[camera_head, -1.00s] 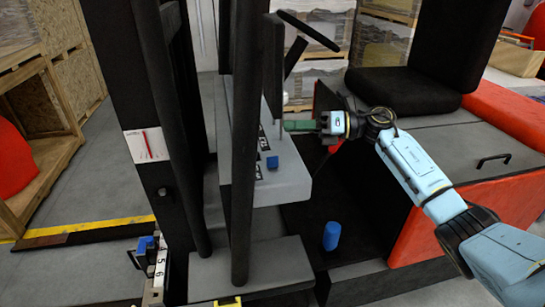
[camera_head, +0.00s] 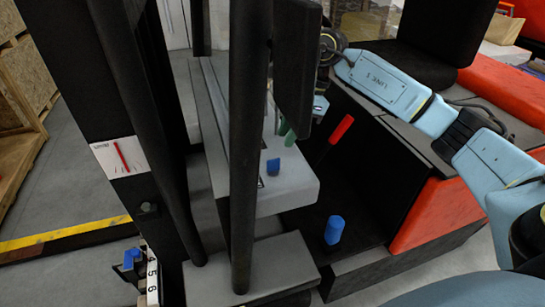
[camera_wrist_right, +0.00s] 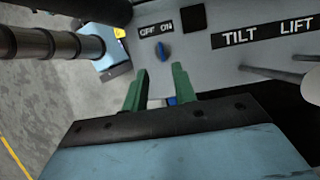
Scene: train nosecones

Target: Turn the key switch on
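The key switch is a small blue knob (camera_wrist_right: 162,50) on the grey control panel (camera_wrist_right: 215,60), beside the OFF and ON label (camera_wrist_right: 156,28) in the right wrist view. My right gripper (camera_wrist_right: 160,78) is open, its two green fingers apart and the space between them showing panel. The knob lies just beyond the fingertips, apart from them. In the head view a blue knob (camera_head: 273,166) stands on the panel (camera_head: 290,187), and the green fingertips (camera_head: 289,137) show just above and right of it, partly hidden by a black plate. My left gripper is not in view.
Black posts (camera_head: 247,150) and a black plate (camera_head: 296,70) stand in front of the panel. A red lever (camera_head: 341,129) and a blue cylinder (camera_head: 334,230) are to the right. The wrist view shows TILT and LIFT labels (camera_wrist_right: 268,32) and metal rods.

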